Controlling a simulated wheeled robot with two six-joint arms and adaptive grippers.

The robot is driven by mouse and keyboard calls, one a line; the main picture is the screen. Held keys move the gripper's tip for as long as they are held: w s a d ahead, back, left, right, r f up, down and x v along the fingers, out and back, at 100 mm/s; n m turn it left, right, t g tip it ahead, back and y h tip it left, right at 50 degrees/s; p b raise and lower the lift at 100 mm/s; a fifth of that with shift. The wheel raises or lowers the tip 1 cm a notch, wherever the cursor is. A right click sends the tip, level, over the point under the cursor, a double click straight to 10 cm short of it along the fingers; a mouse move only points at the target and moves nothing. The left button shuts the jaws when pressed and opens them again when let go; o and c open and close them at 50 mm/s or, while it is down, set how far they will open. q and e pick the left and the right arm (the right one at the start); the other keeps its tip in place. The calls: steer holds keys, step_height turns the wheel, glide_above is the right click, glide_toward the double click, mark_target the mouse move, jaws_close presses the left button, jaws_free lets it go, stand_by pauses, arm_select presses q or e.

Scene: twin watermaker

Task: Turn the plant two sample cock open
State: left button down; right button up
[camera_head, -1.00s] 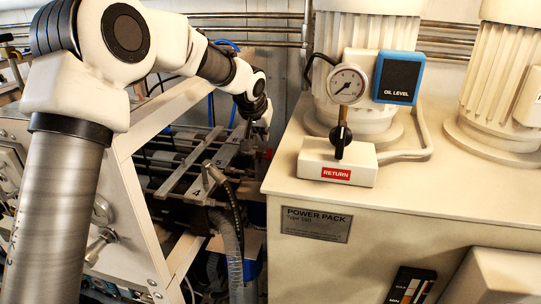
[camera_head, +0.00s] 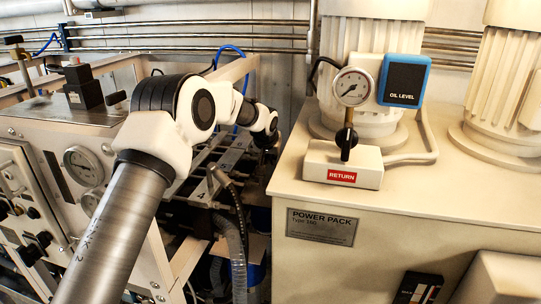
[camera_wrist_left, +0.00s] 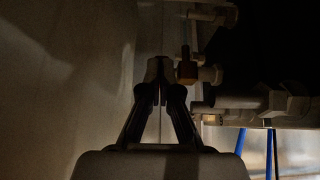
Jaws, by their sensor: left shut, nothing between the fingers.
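My left arm reaches from the lower left, over the watermaker frame, into the gap beside the power pack. My left gripper (camera_head: 268,141) is small and dark at the arm's far end in the head view. In the left wrist view its fingers (camera_wrist_left: 160,76) are together and empty. A small brass-coloured fitting (camera_wrist_left: 187,68), possibly the sample cock, is just right of the fingertips. I cannot tell whether they touch, nor read its handle position. No label for plant two is readable. My right gripper is out of view.
The cream power pack (camera_head: 400,225) fills the right side, with a RETURN valve block (camera_head: 343,165) on top. A gauge panel (camera_head: 85,165) stands at left. Pipe fittings (camera_wrist_left: 265,103) lie right of the fingers; a pale wall (camera_wrist_left: 60,80) is close on their left.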

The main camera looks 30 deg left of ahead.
arm_select(q)
steer(key=shift+w+f, duration=0.1)
steer(key=shift+f, duration=0.05)
stand_by(0.4)
steer(key=shift+f, duration=0.15)
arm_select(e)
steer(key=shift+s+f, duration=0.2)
